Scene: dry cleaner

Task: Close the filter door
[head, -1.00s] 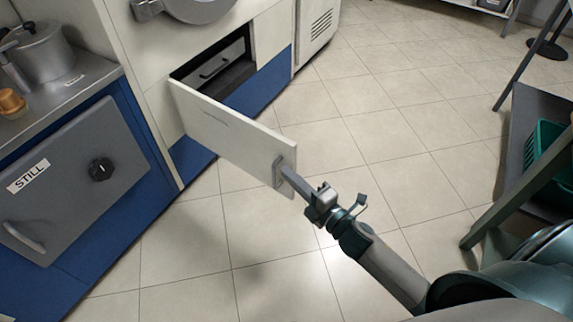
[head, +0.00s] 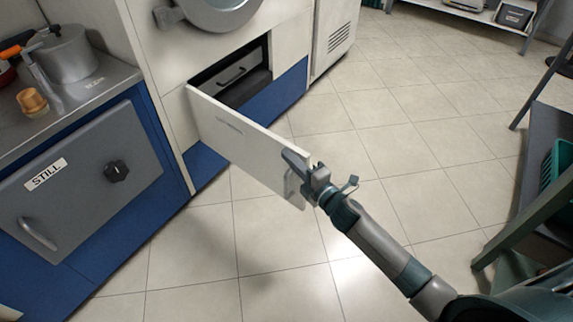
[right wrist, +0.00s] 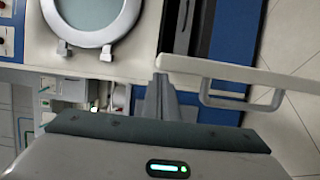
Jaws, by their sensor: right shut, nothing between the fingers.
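The filter door (head: 245,144) is a white panel standing wide open from the left side of a low opening in the white machine. Its grey bar handle (head: 291,186) is on the outer face near the free end. My right gripper (head: 291,158) is shut and empty at the upper free corner of the door, just above the handle. In the right wrist view the fingers (right wrist: 160,92) are beside the end of the door (right wrist: 235,70), with the handle (right wrist: 240,102) to their right. I cannot tell whether they touch the panel. My left gripper is out of view.
Inside the opening is a grey part with a dark handle (head: 231,77). A grey STILL door (head: 80,185) is at the left under a metal counter (head: 95,90). A dark shelf with a green basket (head: 556,172) stands at the right. The tiled floor between is clear.

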